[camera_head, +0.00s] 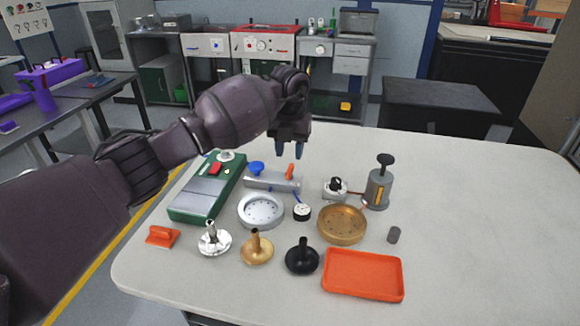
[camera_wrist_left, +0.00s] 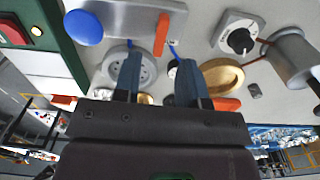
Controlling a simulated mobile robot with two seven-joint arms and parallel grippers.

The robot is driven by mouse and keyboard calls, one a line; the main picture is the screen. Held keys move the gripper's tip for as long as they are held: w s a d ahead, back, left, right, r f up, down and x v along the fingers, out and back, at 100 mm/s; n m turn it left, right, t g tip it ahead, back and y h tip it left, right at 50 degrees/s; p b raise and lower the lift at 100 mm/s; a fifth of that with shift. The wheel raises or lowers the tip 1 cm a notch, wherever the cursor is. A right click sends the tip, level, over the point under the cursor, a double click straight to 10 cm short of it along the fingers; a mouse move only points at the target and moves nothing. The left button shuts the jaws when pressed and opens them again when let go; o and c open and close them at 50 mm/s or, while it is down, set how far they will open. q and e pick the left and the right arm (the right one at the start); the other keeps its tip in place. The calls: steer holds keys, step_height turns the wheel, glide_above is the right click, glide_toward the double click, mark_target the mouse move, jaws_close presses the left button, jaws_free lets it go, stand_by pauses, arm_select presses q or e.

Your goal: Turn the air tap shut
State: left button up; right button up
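A grey metal manifold block (camera_head: 262,182) stands behind the silver dish and carries a round blue knob (camera_head: 257,168) at its left and an upright orange lever (camera_head: 290,171) at its right. I cannot tell for sure which of these is the air tap. In the left wrist view the orange lever (camera_wrist_left: 162,34) stands across the end of the block, and the blue knob (camera_wrist_left: 83,27) is farther left. My left gripper (camera_head: 291,150) hangs fingers down above and behind the orange lever, apart from it. Its two blue fingers (camera_wrist_left: 158,78) are spread and empty. My right gripper is in neither view.
A green case (camera_head: 190,210) lies left of the block. A silver dish (camera_head: 262,211), a small gauge (camera_head: 302,212), a brass dish (camera_head: 342,225), a black-knobbed unit (camera_head: 335,187) and a grey cylinder (camera_head: 378,188) stand around. An orange tray (camera_head: 363,274) is in front. The table's right side is clear.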

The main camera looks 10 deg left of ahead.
mark_target(290, 168)
arm_select(q)
steer(key=shift+f, duration=2.7)
jaws_close()
